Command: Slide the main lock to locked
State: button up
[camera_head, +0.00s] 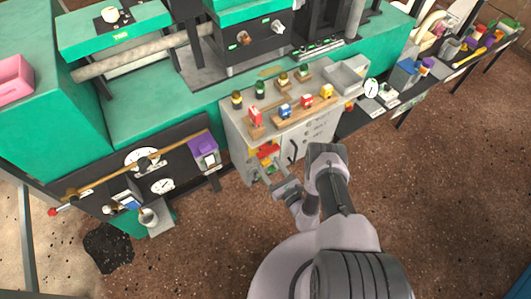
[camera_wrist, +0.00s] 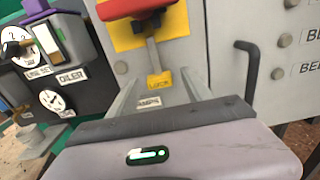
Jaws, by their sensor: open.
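The main lock appears to be a small yellow tab (camera_wrist: 160,80) with lettering that looks like "LOCK", low on the grey cabinet front in the wrist view. A thin metal stem runs up from it towards a red handle (camera_wrist: 128,7) on a yellow plate (camera_wrist: 177,30). In the head view the red handle (camera_head: 267,151) shows at the cabinet's lower left. My gripper (camera_wrist: 156,78) is open, one finger on each side of the yellow tab in the picture. Contact is not clear. In the head view my gripper (camera_head: 277,176) is just in front of the cabinet.
An "AMPS" label (camera_wrist: 149,101) is below the tab. A black bar handle (camera_wrist: 252,70) stands out to the right. A purple-topped box (camera_head: 203,150) and dials are to the left. Plugs (camera_head: 285,110) stand on the cabinet top (camera_head: 237,117). The brown floor (camera_head: 430,190) at right is clear.

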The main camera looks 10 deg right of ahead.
jog(key=shift+w+a, duration=0.15)
jog(key=shift+w, duration=0.1)
jog(key=shift+s, duration=0.1)
jog(key=shift+c, duration=1.3)
grip_shut()
jog(key=shift+r, duration=0.1)
